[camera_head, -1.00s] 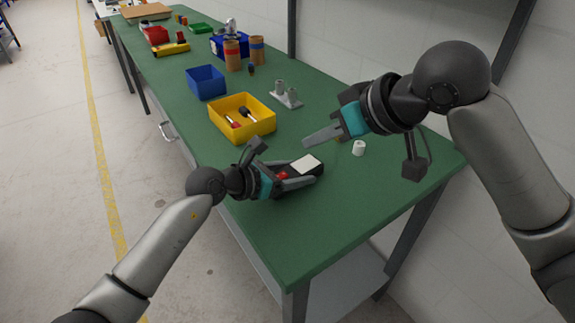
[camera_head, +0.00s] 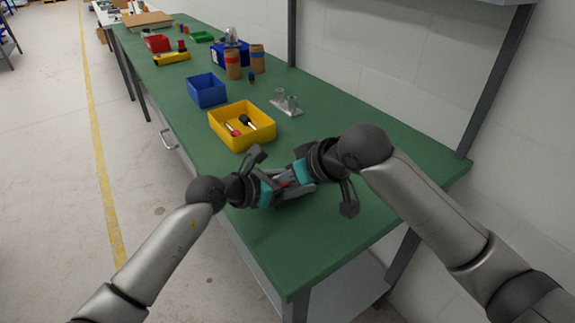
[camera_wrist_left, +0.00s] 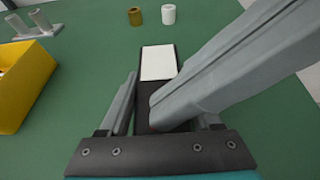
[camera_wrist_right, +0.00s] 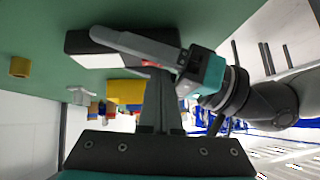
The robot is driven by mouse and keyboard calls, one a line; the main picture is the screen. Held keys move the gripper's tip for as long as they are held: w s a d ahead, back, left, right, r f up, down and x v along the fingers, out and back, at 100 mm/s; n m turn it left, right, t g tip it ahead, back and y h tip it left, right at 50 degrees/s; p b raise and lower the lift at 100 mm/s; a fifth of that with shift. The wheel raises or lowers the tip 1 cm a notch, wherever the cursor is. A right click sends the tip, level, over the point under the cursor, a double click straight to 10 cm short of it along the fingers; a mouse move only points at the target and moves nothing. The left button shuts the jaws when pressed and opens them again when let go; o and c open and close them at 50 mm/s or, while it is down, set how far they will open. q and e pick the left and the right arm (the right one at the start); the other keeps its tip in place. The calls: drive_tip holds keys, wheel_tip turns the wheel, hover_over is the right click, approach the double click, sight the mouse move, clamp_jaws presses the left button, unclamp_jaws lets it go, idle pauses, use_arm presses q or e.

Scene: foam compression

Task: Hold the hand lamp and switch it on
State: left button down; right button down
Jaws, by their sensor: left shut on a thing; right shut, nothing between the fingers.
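The hand lamp is a dark, flat bar with a white panel (camera_wrist_left: 158,62) on its top. In the right wrist view its black body (camera_wrist_right: 85,42) lies across the top left, with a small red part (camera_wrist_right: 148,64) at its side. My left gripper (camera_head: 284,192) is shut on the lamp, one finger lying along its side. My right gripper (camera_head: 288,183) is shut and empty, its fingertips (camera_wrist_right: 158,72) close to the red part; I cannot tell whether they touch it. In the head view the grippers hide most of the lamp.
A yellow bin (camera_head: 222,132) holding small tools stands just behind my grippers. A grey two-post holder (camera_head: 287,104) and a blue bin (camera_head: 207,90) stand farther back. A white cylinder (camera_wrist_left: 168,14) and a brass one (camera_wrist_left: 135,16) stand beyond the lamp. The front of the green bench (camera_head: 310,245) is clear.

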drive_tip(key=shift+f, duration=0.1)
drive_tip(key=shift+s+a+f, duration=0.1)
drive_tip(key=shift+s+f, duration=0.05)
drive_tip(key=shift+f, duration=0.25)
idle(0.3)
drive_tip(key=shift+w+d, duration=0.55)
drive_tip(key=shift+d, duration=0.2)
